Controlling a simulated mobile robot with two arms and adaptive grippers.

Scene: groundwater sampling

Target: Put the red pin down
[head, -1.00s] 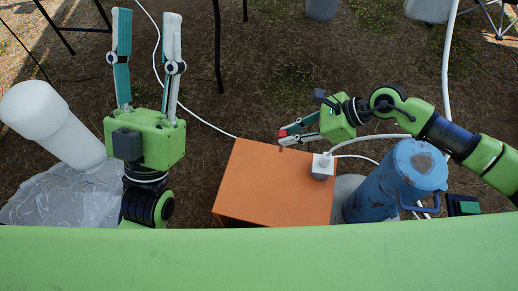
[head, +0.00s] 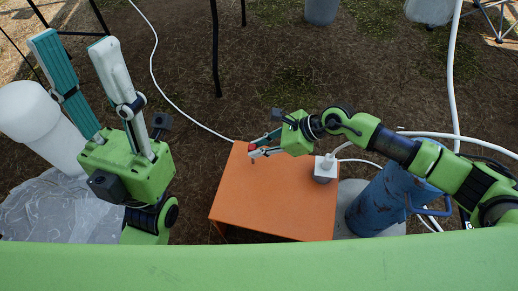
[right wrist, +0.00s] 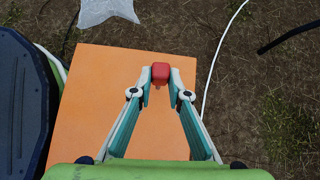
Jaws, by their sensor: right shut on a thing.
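The red pin (right wrist: 160,72) is a small red block between the fingertips of my right gripper (right wrist: 160,80) in the right wrist view. In the head view the red pin (head: 251,148) shows as a small red spot at the fingertips of my right gripper (head: 256,150), over the far-left part of the orange table (head: 270,205). I cannot tell whether the pin touches the tabletop; its lower part is hidden. My right gripper is shut on it. My left gripper (head: 75,50) is open and empty, raised at the left with its fingers apart.
A white plug-like box (head: 325,166) with a cable stands at the orange table's right edge. A blue cylinder (head: 385,200) is right of the table. A white cylinder (head: 40,120) and crumpled clear plastic (head: 60,210) are at the left. Most of the tabletop is bare.

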